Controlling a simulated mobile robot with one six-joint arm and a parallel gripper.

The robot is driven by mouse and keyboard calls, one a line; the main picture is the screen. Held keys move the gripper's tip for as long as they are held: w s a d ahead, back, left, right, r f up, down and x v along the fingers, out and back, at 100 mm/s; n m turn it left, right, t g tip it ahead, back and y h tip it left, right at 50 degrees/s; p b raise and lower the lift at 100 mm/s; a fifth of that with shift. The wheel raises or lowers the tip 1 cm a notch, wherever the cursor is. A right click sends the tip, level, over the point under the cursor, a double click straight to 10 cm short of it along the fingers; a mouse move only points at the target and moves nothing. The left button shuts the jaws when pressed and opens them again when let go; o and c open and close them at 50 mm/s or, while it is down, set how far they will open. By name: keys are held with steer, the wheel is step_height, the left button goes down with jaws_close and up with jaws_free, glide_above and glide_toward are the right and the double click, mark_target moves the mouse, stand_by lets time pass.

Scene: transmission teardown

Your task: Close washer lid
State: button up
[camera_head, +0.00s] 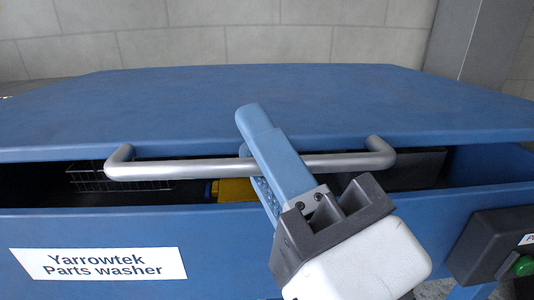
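The blue washer lid (250,100) is tilted and partly lowered, with a dark gap between its front edge and the blue washer body (330,230). A silver bar handle (180,168) runs along the lid's front edge. My gripper (258,155) is at the middle of this handle. One blue finger crosses in front of the bar, and part of the other shows behind it. The fingers look close together on the bar, though the front finger hides the contact.
Inside the washer, a wire basket (115,180) shows at the left and a yellow item (235,190) near the middle. A dark control box with a green button (523,265) is at the right front. A grey post (475,40) and a block wall stand behind.

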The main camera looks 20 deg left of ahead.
mark_target(336, 155)
step_height(336, 155, up, 10)
steer(key=p, duration=0.4)
steer(key=shift+w+p, duration=0.1)
steer(key=shift+p, duration=0.25)
steer(key=shift+s+d+f+b, duration=0.2)
steer(key=shift+f+b, duration=0.15)
steer(key=shift+f, duration=0.1)
steer(key=shift+s+d+f+b, duration=0.25)
steer(key=shift+d+f+b, duration=0.5)
steer(key=shift+f, duration=0.35)
steer(key=shift+s+d+f+b, duration=0.25)
steer(key=shift+d+f+b, duration=0.5)
steer(key=shift+f, duration=0.35)
steer(key=shift+s+d+f+b, duration=0.25)
steer(key=shift+d+f+b, duration=0.5)
steer(key=shift+f, duration=0.35)
